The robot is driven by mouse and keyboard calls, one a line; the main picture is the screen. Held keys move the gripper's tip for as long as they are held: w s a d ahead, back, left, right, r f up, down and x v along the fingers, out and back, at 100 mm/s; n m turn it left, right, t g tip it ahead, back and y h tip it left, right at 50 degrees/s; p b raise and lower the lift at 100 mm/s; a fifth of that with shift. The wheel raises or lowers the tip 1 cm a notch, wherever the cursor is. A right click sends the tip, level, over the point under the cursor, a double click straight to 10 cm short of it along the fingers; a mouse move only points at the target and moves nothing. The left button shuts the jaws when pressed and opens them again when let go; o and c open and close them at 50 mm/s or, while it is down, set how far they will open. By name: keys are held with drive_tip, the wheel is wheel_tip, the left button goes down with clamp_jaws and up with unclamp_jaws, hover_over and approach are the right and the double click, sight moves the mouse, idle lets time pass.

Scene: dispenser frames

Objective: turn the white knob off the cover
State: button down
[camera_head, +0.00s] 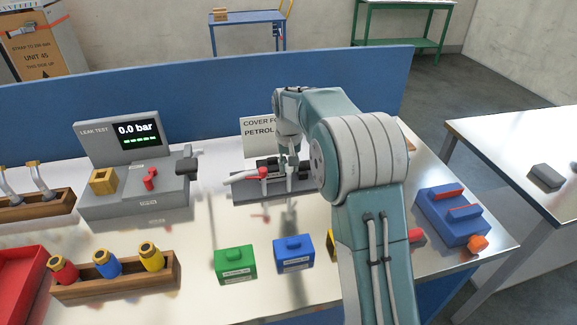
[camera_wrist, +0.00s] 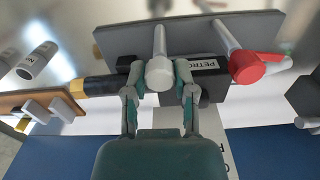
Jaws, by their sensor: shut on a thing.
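The white knob (camera_wrist: 159,75) is a rounded cap at the end of a pale post in the wrist view. My gripper (camera_wrist: 158,84) has one finger on each side of it and is shut on it. Behind it is a black block (camera_wrist: 211,80) with a partly hidden "PETRO" label, seemingly the cover. In the head view my gripper (camera_head: 289,161) points down over the dark fixture (camera_head: 245,190), behind my arm. I cannot make out the knob clearly there.
A red knob (camera_wrist: 248,67) on a pale pipe stands close to the right of my gripper in the wrist view. The leak tester (camera_head: 137,172) stands left in the head view. Green (camera_head: 234,262) and blue (camera_head: 293,252) blocks lie in front. A sign (camera_head: 259,137) stands behind.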

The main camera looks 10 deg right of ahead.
drive_tip(key=m, duration=0.7)
drive_tip(key=shift+s+f, duration=0.15)
drive_tip(key=shift+f, duration=0.1)
idle(0.5)
drive_tip(key=shift+c, duration=2.2)
unclamp_jaws()
drive_tip(key=shift+a, duration=0.1)
drive_tip(key=shift+r, duration=0.1)
drive_tip(key=shift+r, duration=0.15)
wheel_tip(320, 180, up, 12)
